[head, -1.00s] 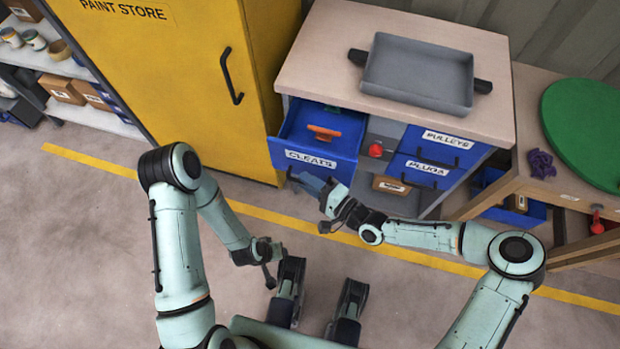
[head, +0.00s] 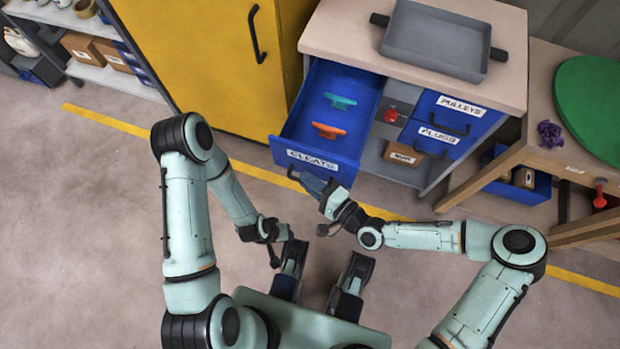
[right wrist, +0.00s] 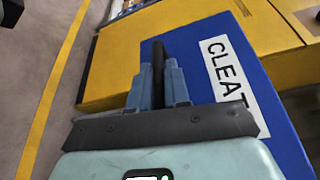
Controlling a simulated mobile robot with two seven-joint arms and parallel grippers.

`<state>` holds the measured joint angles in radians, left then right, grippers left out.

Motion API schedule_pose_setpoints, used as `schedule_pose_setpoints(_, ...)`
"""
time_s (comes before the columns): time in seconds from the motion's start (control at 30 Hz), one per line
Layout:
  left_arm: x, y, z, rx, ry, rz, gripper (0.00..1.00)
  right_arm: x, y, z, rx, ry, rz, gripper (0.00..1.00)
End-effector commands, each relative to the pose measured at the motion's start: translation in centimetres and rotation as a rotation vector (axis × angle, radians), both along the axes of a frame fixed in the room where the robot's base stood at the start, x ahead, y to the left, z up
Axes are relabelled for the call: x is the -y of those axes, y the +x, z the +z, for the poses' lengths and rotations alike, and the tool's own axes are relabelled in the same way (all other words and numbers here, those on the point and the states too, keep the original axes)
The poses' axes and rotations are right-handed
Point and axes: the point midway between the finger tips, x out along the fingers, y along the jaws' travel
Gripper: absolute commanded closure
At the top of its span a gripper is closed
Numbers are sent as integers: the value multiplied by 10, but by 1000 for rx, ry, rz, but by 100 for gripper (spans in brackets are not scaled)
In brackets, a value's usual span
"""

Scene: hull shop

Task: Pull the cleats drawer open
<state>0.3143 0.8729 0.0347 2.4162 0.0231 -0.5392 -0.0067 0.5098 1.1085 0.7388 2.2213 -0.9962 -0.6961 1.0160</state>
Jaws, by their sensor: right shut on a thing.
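The blue cleats drawer (head: 358,103) is pulled well out of the bench cabinet (head: 340,30). A teal cleat (head: 340,101) and an orange cleat (head: 328,131) lie inside it. My right gripper (head: 302,177) is at the drawer's front, below the CLEATS label. In the right wrist view its two blue-grey fingers (right wrist: 158,84) are shut on the dark drawer handle (right wrist: 157,58), beside the blue front (right wrist: 258,68). My left gripper (head: 276,250) hangs apart from the drawer, over the floor; its jaw state is unclear.
The yellow paint cabinet (head: 215,70) stands left of the drawer. The pulleys drawer (head: 440,108) and plugs drawer (head: 425,138) are shut. A grey tray (head: 435,42) sits on the bench top. A wooden table (head: 555,105) stands at right. The floor before the drawer is clear.

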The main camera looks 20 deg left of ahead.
Motion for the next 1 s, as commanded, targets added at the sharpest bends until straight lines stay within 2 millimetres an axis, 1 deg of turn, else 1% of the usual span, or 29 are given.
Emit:
schedule_pose_setpoints(0.17, 0, 0, 0, 0, 0, 0, 57, 1, 1, 0, 0, 0, -4, 100)
schedule_pose_setpoints(0.2, 0, 0, 0, 0, 0, 0, 57, 1, 1, 0, 0, 0, -4, 80)
schedule_pose_setpoints(0.27, 0, 0, 0, 0, 0, 0, 57, 1, 1, 0, 0, -1, -3, 62)
schedule_pose_setpoints(0.77, 0, 0, 0, 0, 0, 0, 57, 2, 0, 0, 0, 0, -1, 62)
schedule_pose_setpoints(0.87, 0, -1, 1, -2, -1, -1, 57, 11, -3, 0, 0, -2, -4, 62)
schedule_pose_setpoints(0.97, 1, -3, 3, -7, -3, -2, 57, 27, -10, 2, -2, -3, -6, 62)
schedule_pose_setpoints(1.0, 2, -3, 3, -8, -4, -4, 57, 36, -13, 3, -2, -3, -7, 62)
